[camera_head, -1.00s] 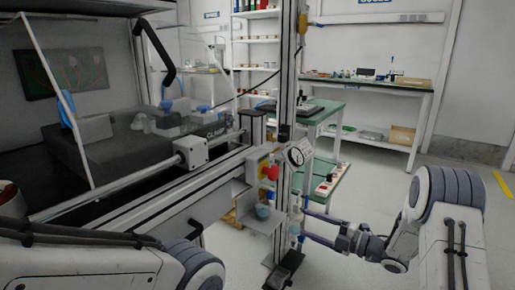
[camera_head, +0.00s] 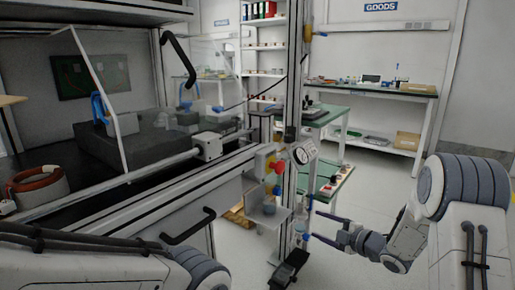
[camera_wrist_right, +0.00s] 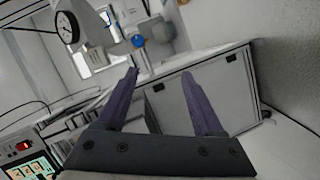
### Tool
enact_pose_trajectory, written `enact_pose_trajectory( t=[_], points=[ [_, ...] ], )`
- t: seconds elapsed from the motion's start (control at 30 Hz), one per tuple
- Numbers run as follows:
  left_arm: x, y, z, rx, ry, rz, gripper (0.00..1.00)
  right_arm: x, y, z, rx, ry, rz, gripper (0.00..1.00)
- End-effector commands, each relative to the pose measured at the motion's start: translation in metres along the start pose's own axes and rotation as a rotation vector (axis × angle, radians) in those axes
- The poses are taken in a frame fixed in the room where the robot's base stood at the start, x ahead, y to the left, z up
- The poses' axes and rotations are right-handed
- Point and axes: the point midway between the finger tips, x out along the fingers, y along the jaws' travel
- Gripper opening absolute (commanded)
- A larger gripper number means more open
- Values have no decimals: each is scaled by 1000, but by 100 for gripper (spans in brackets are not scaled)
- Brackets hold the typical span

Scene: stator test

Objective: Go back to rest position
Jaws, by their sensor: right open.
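My right gripper (camera_head: 318,226) is in the lower middle of the head view, its two fingers apart and pointing left toward the machine's post. In the right wrist view its two purple fingers (camera_wrist_right: 162,80) are spread with nothing between them. A machine cabinet side panel lies beyond the fingertips in that view. My left arm enters the head view at the lower left; its gripper is outside the picture.
The test machine with a clear guard (camera_head: 95,85) fills the left. A red button (camera_head: 277,167) and a round gauge (camera_head: 304,152) sit near its post. A green table (camera_head: 328,117) stands behind.

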Motion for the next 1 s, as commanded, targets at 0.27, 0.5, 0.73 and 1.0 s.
enact_pose_trajectory(
  t=[0.27,0.5,0.73,1.0],
  points=[
    [0,0,0,0,0,0,0,-23,-2,8,357,-405,-79,69],
    [0,0,0,0,0,0,0,-106,-60,-26,933,-878,-134,69],
    [0,0,0,0,0,0,0,-172,-118,-89,1348,-1165,-191,69],
    [-44,3,-3,0,1,0,0,-202,-100,-152,1464,-1252,-272,69]
  ],
)
